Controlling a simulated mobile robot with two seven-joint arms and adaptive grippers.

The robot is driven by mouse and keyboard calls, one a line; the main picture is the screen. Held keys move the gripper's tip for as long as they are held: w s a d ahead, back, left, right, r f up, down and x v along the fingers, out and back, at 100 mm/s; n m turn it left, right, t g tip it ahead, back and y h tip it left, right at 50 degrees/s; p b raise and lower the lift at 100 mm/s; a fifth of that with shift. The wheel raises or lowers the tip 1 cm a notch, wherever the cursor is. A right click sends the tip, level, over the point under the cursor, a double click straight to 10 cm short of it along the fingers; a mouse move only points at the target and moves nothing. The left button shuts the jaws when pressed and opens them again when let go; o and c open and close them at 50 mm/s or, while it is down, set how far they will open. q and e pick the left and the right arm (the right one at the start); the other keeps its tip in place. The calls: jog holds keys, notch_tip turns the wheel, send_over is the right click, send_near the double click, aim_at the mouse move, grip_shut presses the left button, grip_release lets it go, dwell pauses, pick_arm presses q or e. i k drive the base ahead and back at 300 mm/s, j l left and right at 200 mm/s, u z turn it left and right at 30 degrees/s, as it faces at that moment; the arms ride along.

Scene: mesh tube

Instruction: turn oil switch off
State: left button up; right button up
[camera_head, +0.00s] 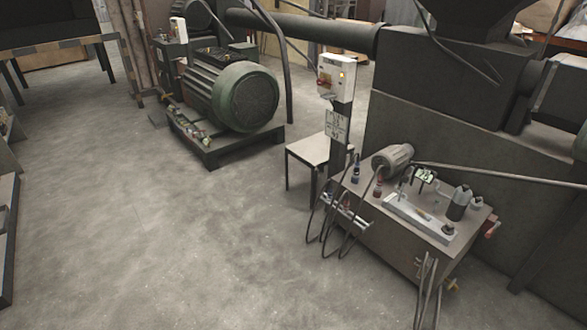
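A white switch box (344,78) stands on a dark post beside the hydraulic unit, right of the picture's middle. A red knob (323,81) sits on its front, with a small yellow part at its right. The knob is too small to tell its position. A second white box (179,30) stands farther back at the upper left, behind the green motor. No label tells which one is the oil switch. Neither of my grippers is in view.
The hydraulic unit (398,252) with hoses, a small motor and bottles stands below the near box. A small white-topped table (306,150) is left of the post. The green motor (246,97) sits on a low frame. The concrete floor (190,235) is open in front.

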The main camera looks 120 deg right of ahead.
aim_at(320, 82)
jog(key=z, duration=4.5)
